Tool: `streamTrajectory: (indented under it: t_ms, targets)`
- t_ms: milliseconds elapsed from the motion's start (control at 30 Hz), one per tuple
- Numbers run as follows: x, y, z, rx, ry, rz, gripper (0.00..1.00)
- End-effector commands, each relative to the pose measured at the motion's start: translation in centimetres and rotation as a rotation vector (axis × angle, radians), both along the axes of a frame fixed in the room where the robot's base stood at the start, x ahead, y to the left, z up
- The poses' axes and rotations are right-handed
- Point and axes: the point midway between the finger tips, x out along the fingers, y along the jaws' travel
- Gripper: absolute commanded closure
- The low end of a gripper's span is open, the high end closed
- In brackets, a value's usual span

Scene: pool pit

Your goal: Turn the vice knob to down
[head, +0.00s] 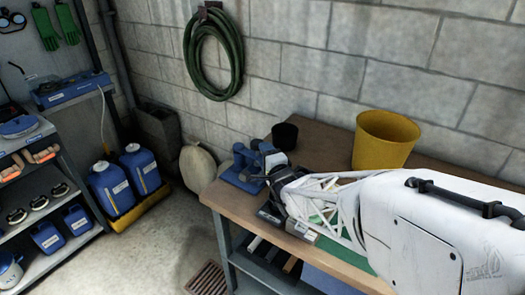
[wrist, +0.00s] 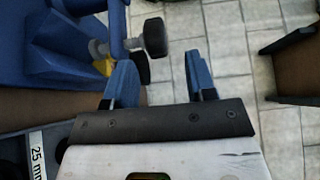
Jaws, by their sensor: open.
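A blue vice (head: 240,172) stands at the near left end of the workbench in the head view. In the wrist view part of its blue body (wrist: 45,45) fills the upper left. Its dark round knob (wrist: 155,38) sits on a grey shaft pointing right. My gripper (wrist: 160,72) is open and empty, with two blue fingers. The knob shows just beyond the fingertips, nearer the left finger; I see no clear contact. In the head view my gripper is beside the vice, its fingers mostly hidden. The knob's turned position cannot be told.
The brown workbench (head: 229,202) runs along the block wall. A black cup (head: 285,135) stands behind the vice and a yellow bucket (head: 384,140) farther right. Blue canisters (head: 112,187) and a shelf (head: 70,205) are at left.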

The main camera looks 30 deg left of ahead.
Motion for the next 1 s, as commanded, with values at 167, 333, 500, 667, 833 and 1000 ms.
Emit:
streamTrajectory:
  t_ms: [167,333,500,667,833,1000]
  targets:
    - [-0.5,-0.8,0.0,0.000,0.000,0.000,0.49]
    - [-0.7,-0.9,0.0,0.000,0.000,0.000,0.49]
    - [-0.7,-0.9,0.0,0.000,0.000,0.001,0.49]
    - [-0.6,-0.9,0.2,-0.001,-0.001,0.001,0.29]
    - [-0.6,-0.9,2.1,0.001,-0.002,0.001,0.26]
    - [-0.6,-0.9,5.5,0.001,-0.003,0.001,0.26]
